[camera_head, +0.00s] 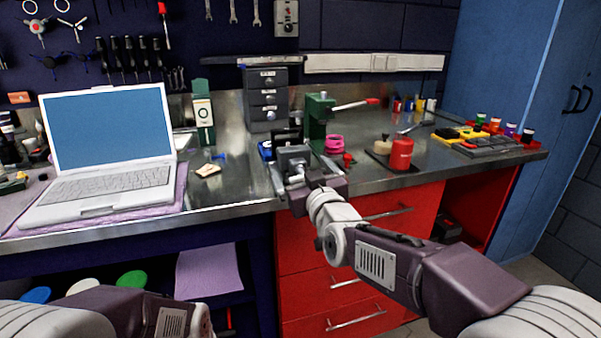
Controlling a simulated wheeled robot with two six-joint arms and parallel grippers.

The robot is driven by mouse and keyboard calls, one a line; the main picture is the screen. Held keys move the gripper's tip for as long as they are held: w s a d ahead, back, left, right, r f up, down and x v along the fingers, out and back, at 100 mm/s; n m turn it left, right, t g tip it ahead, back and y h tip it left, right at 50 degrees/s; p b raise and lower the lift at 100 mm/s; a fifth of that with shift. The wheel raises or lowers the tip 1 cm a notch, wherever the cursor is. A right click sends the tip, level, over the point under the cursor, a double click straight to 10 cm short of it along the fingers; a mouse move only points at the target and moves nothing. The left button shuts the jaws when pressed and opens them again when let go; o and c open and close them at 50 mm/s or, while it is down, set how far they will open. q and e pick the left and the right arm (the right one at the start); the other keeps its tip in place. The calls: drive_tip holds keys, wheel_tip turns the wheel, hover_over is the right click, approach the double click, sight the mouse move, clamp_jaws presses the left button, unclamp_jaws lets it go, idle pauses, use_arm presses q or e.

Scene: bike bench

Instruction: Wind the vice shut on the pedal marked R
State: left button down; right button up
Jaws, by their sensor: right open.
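The bench vice (292,157), a grey block with dark parts above it, sits at the bench's front edge near the middle of the view. My right gripper (287,179) is at the vice's front, with its fingers open around the area where the vice's screw end would be. The gripper and wrist hide much of that front, so I cannot tell whether a finger touches the handle. I cannot make out the pedal or its R mark; a dark shape shows at the top of the vice. My left arm shows at the bottom left, its gripper out of view.
A white laptop (107,150) stands on the left of the bench (235,195). A green press (318,120) with a red-tipped lever and a grey drawer unit (267,98) stand behind the vice. A red can (401,154) and colored trays (460,134) are to the right.

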drive_tip(key=shift+w+a, duration=0.1)
drive_tip(key=shift+w, duration=0.3)
drive_tip(key=c, duration=1.4)
drive_tip(key=shift+o, duration=0.2)
drive_tip(key=shift+f+m+b, duration=0.1)
drive_tip(key=shift+m+b, duration=0.6)
drive_tip(key=shift+m, duration=0.4)
drive_tip(key=shift+m+b, duration=0.95)
drive_tip(key=shift+m, duration=0.75)
